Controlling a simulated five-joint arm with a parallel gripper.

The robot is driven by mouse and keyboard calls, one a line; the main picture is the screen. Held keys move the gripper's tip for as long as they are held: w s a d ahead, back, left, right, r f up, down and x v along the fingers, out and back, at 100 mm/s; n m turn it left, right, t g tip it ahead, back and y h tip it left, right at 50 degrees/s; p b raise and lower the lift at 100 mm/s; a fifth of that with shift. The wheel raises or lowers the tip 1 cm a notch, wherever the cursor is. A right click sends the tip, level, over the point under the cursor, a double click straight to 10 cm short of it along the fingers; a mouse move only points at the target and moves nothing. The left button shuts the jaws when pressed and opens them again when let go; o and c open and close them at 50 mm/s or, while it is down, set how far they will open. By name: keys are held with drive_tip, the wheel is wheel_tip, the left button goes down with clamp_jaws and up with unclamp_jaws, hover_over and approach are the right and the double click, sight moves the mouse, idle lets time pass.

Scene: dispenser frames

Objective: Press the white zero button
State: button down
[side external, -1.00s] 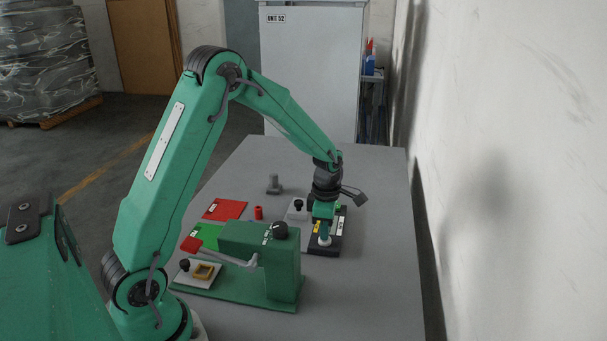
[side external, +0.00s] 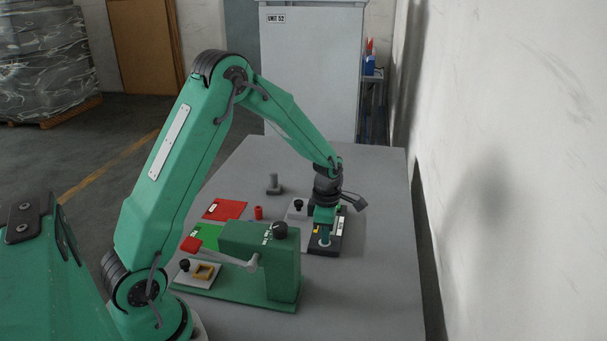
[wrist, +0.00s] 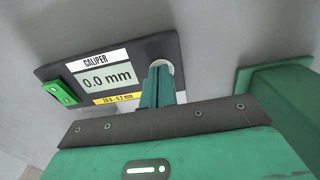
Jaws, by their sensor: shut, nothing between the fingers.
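The dark caliper unit (wrist: 141,49) lies on the table, and its display (wrist: 107,79) reads 0.0 mm. The white zero button (wrist: 160,54) is at the right end of the unit, with only its rim showing behind my fingers in the wrist view. My gripper (wrist: 161,70) is shut and empty, its fingertips over the button and apparently touching it. In the side view my gripper (side external: 325,240) points down at the near end of the caliper unit (side external: 337,242). The fingers hide most of the button there.
A green dispenser stand (side external: 284,265) with a black knob and red-ended lever stands close on the near left. A red plate (side external: 225,209), a small red cylinder (side external: 258,212) and a grey bolt-like part (side external: 274,184) lie farther back. The table's right side is clear.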

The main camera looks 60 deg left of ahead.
drive_tip(key=shift+s+f, duration=0.3)
drive_tip(key=shift+s, duration=0.1)
wheel_tip(320, 180, up, 15)
drive_tip(key=shift+w+f, duration=0.2)
drive_tip(key=shift+w, duration=0.15)
idle(0.6)
drive_tip(key=s+d+r+m+t, duration=0.1)
drive_tip(key=s+d+r+m, duration=0.1)
drive_tip(key=s+m, duration=0.3)
drive_tip(key=s+d+r+m+t, duration=0.1)
drive_tip(key=s+d+r+m, duration=0.1)
drive_tip(key=s+r+m, duration=0.2)
drive_tip(key=s+d+r+m+t, duration=0.1)
drive_tip(key=s+d+r+m, duration=0.1)
drive_tip(key=s+m, duration=0.4)
drive_tip(key=shift+s+d+r+m+t, duration=0.1)
drive_tip(key=shift+r+m+t, duration=0.2)
drive_tip(key=shift+m, duration=0.55)
drive_tip(key=shift+d+r+m+t, duration=0.1)
drive_tip(key=shift+r+m, duration=0.3)
drive_tip(key=shift+m, duration=0.45)
drive_tip(key=s+d+m+t, duration=0.1)
drive_tip(key=s+m, duration=0.5)
drive_tip(key=m, duration=0.2)
drive_tip(key=shift+s+d+f+m+t, duration=0.3)
drive_tip(key=shift+f, duration=0.15)
